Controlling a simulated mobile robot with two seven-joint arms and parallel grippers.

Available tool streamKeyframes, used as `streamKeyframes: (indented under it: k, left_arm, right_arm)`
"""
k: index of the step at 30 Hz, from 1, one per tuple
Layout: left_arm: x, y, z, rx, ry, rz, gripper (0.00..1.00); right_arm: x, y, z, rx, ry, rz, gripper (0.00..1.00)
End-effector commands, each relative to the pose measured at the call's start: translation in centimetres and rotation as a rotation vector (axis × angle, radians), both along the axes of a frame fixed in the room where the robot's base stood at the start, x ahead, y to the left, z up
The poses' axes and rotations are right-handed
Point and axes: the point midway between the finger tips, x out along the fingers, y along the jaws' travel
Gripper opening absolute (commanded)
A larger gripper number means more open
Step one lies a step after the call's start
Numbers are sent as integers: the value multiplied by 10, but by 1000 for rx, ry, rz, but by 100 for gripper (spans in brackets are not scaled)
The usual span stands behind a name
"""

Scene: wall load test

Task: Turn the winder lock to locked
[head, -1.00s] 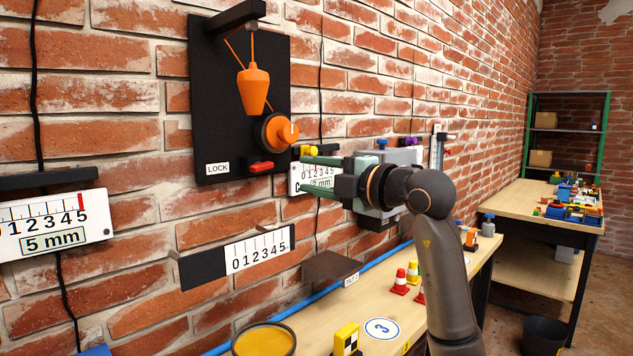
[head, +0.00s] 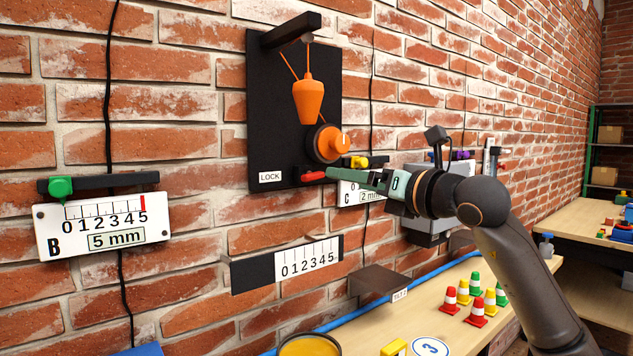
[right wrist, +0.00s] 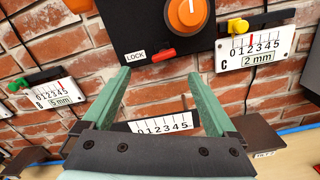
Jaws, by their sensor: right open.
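The winder lock is a small red lever (head: 313,176) low on a black wall board (head: 262,120), lying nearly level to the right of a LOCK label (head: 270,177). It also shows in the right wrist view (right wrist: 163,55). The orange winder knob (head: 326,143) sits just above it, and an orange cone-shaped weight (head: 308,98) hangs from the bracket. My right gripper (head: 332,173) is open, fingertips close to the lever's right end. In the right wrist view the lever lies beyond the gap between the spread fingers (right wrist: 157,76); contact cannot be told. My left gripper is out of view.
Scale plate B (head: 103,225) with a green knob hangs at left; a yellow-knobbed scale C (right wrist: 258,50) is right of the board. A lower scale (head: 308,258) and a dark shelf (head: 380,280) sit beneath. Small cones (head: 477,310) stand on the bench.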

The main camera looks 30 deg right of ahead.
Motion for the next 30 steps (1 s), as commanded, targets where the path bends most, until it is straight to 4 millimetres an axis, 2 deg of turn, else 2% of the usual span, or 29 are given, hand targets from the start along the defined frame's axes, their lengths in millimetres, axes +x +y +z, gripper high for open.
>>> streamKeyframes:
  k: [3, 6, 11, 14, 22, 27, 30]
  left_arm:
    - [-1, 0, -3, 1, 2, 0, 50]
    - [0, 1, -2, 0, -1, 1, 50]
    - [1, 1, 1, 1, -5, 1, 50]
    - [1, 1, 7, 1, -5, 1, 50]
    - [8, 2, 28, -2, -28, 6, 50]
    - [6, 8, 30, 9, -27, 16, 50]
    - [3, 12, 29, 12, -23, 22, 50]
  right_arm:
    - [2, -2, -5, -253, -15, -9, 92]
    - [3, -4, -7, -383, -22, -11, 92]
    - [8, -4, -7, -459, -27, -10, 92]
    - [17, -3, -5, -459, -27, -8, 92]
    - [71, 2, -3, -454, -28, -9, 92]
    - [103, 4, -5, -457, -26, -10, 92]
    - [115, 5, -6, -457, -26, -10, 92]
